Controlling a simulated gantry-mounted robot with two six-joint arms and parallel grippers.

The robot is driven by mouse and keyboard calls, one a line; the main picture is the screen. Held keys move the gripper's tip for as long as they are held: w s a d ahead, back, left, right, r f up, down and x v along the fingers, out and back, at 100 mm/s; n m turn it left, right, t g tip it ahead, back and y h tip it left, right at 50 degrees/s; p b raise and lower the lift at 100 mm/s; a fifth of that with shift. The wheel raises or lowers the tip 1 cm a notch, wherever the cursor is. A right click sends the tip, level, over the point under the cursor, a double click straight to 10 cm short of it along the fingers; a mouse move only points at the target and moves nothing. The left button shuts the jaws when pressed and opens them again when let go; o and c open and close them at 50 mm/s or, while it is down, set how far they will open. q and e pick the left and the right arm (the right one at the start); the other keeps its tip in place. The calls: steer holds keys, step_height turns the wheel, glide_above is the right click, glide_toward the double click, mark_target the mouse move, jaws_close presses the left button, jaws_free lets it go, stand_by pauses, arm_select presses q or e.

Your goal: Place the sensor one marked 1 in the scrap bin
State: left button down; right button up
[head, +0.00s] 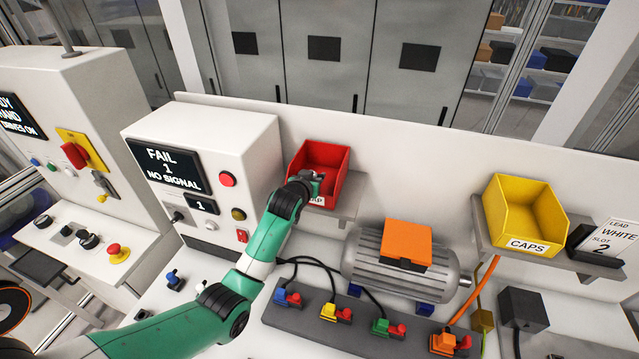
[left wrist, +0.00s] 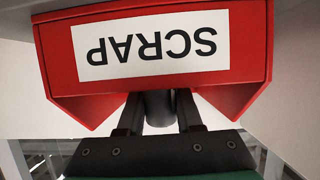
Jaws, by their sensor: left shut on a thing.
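The red scrap bin (head: 330,158) stands on a grey shelf, and its SCRAP label shows upside down in the left wrist view (left wrist: 150,45). My left gripper (head: 306,178) is at the front left of the bin, in front of part of its label. In the left wrist view my left gripper (left wrist: 158,108) is shut on a dark grey round piece (left wrist: 157,106), likely the sensor; no mark 1 shows on it. The fingertips and the far end of the piece are hidden behind the bin's front panel. My right gripper is not in view.
A test box (head: 205,175) with a screen reading FAIL 1 NO SIGNAL stands left of the bin. A motor (head: 370,265) with an orange box (head: 404,240) stands below right. The yellow CAPS bin (head: 525,215) is at right. Coloured plugs with cables line a grey strip (head: 310,322).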

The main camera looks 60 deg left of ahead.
arm_select(q)
steer(key=shift+f, duration=0.1)
steer(key=shift+d+f, duration=0.1)
steer(key=shift+f, duration=0.1)
steer(key=c, duration=0.6)
jaws_free()
